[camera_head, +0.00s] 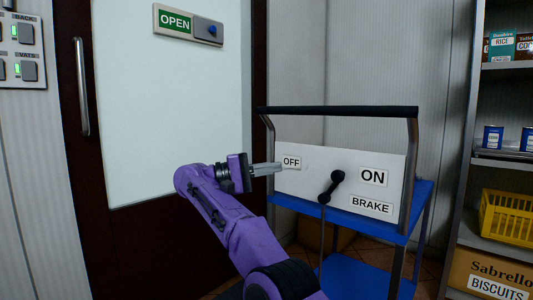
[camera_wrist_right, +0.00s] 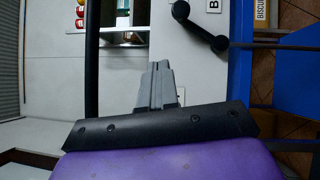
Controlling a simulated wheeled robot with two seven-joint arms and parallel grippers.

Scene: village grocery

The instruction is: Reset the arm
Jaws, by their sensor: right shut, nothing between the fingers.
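My purple right arm reaches up from the bottom of the head view. Its right gripper (camera_head: 267,169) is shut and empty, with its fingers pointing right, close to the OFF label (camera_head: 291,162) on the white panel of a blue cart. In the right wrist view the shut fingers (camera_wrist_right: 157,85) lie together in front of the pale panel. I cannot tell whether the tips touch the panel. The black brake lever (camera_head: 331,187) sits to the right of the gripper, apart from it. It also shows in the wrist view (camera_wrist_right: 200,27). My left gripper is not in view.
The blue cart (camera_head: 424,200) has a black push bar (camera_head: 340,112) above the panel. A white door (camera_head: 170,110) with an OPEN sign (camera_head: 174,21) stands behind my arm. Shelves at right hold blue cans, a yellow crate (camera_head: 507,218) and a biscuits box (camera_head: 490,275).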

